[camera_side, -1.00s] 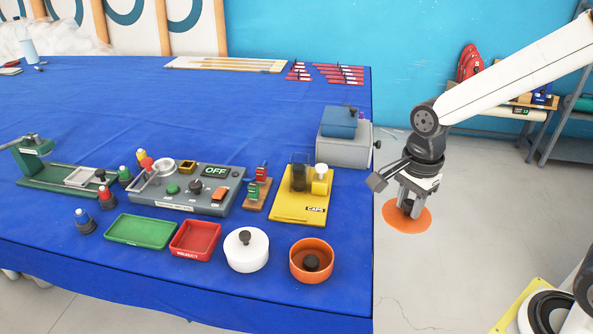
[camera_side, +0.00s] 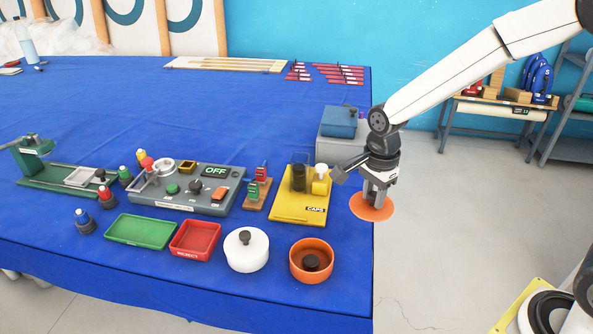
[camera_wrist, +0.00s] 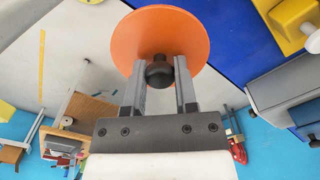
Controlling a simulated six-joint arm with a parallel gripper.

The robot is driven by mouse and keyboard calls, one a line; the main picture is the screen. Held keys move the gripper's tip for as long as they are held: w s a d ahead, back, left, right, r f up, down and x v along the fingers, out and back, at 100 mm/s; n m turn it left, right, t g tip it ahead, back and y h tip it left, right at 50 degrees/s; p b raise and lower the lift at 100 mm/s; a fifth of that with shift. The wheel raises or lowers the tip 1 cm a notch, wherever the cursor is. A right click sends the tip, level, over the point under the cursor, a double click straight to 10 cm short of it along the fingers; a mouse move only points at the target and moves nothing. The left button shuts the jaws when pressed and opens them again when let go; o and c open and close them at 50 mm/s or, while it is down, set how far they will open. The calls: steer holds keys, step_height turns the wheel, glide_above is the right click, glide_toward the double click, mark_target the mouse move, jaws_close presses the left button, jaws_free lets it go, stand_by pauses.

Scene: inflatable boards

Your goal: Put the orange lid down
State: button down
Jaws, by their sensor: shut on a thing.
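The orange lid (camera_side: 372,210) is a flat round disc held level at the table's right edge in the side view. My gripper (camera_side: 376,194) is above it with its fingers pointing down. In the wrist view the gripper (camera_wrist: 160,75) is shut on the lid's dark knob, and the orange disc (camera_wrist: 160,30) spreads out beyond the fingertips. An open orange pot (camera_side: 310,262) stands near the table's front right corner, left of and nearer than the lid. A dark knobbed piece sits inside it.
A white lidded pot (camera_side: 246,250) stands left of the orange pot. The yellow caps stand (camera_side: 300,207) and a grey box with a blue top (camera_side: 341,123) are left of and behind my gripper. Red and green trays (camera_side: 196,240) lie farther left. Bare blue cloth lies between the caps stand and the orange pot.

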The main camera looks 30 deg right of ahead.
glide_above(348, 224)
steer(key=shift+s+f, duration=0.2)
steer(key=shift+f, duration=2.65)
steer(key=shift+w+f, duration=0.25)
steer(key=shift+f, duration=1.55)
steer(key=shift+f, duration=0.15)
steer(key=shift+c, duration=2)
jaws_free()
step_height(348, 224, up, 12)
